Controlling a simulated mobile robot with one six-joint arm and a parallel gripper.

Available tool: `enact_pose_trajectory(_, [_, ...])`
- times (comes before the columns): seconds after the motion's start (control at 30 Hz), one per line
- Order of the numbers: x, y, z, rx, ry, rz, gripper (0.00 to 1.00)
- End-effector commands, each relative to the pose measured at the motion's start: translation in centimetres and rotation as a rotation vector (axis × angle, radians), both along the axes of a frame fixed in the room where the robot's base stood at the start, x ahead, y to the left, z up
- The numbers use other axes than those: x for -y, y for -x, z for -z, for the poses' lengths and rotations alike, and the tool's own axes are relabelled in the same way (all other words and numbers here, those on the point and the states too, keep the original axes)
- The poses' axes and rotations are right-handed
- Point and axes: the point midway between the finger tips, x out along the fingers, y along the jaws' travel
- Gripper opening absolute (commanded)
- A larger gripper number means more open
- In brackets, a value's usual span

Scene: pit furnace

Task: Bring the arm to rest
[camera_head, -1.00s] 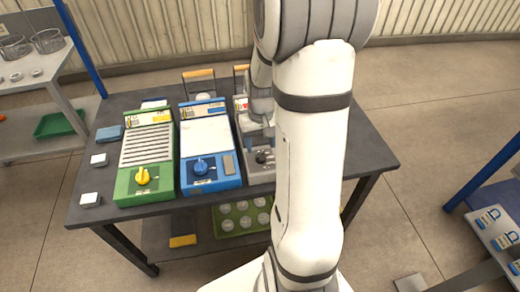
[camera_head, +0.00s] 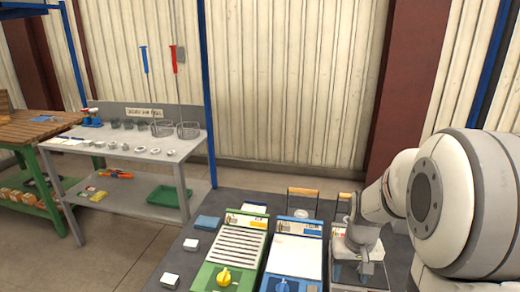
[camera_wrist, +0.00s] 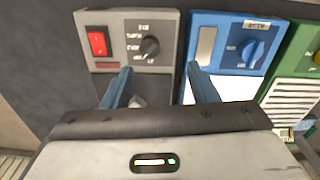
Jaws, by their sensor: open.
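My arm reaches in from the right edge of the head view, with its wrist over the grey unit. My gripper (camera_wrist: 161,86) is open in the wrist view, its two blue-grey fingers spread apart with nothing clearly held between them. Beyond the fingers lie the grey unit (camera_wrist: 112,53), with a red switch and a dark knob, and the blue unit (camera_wrist: 228,28). In the head view my gripper (camera_head: 366,266) is small and partly covers the grey unit; its fingertips are hard to make out there. I cannot tell the gap beneath them.
The dark table (camera_head: 205,231) also bears a green unit (camera_head: 232,246) with a yellow knob and small white-topped blocks. A grey shelf table (camera_head: 143,200) with wire baskets and small discs stands back left, beside a wooden bench (camera_head: 30,130). Bare floor (camera_head: 120,250) lies between.

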Motion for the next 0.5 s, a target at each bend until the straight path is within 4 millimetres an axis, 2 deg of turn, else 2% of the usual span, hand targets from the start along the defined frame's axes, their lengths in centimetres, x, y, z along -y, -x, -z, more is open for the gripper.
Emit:
enact_pose_trajectory(0.03, [-1.3, 0.8, -2.4, 0.023, 0.007, -0.021, 0.53])
enact_pose_trajectory(0.2, [-5.5, 4.5, -8.0, 0.09, 0.017, -0.081, 0.53])
enact_pose_trajectory(0.33, [-7.9, 7.6, -10.9, 0.135, 0.018, -0.123, 0.53])
enact_pose_trajectory(0.5, [-9.7, 10.5, -12.9, 0.176, 0.016, -0.157, 0.53])
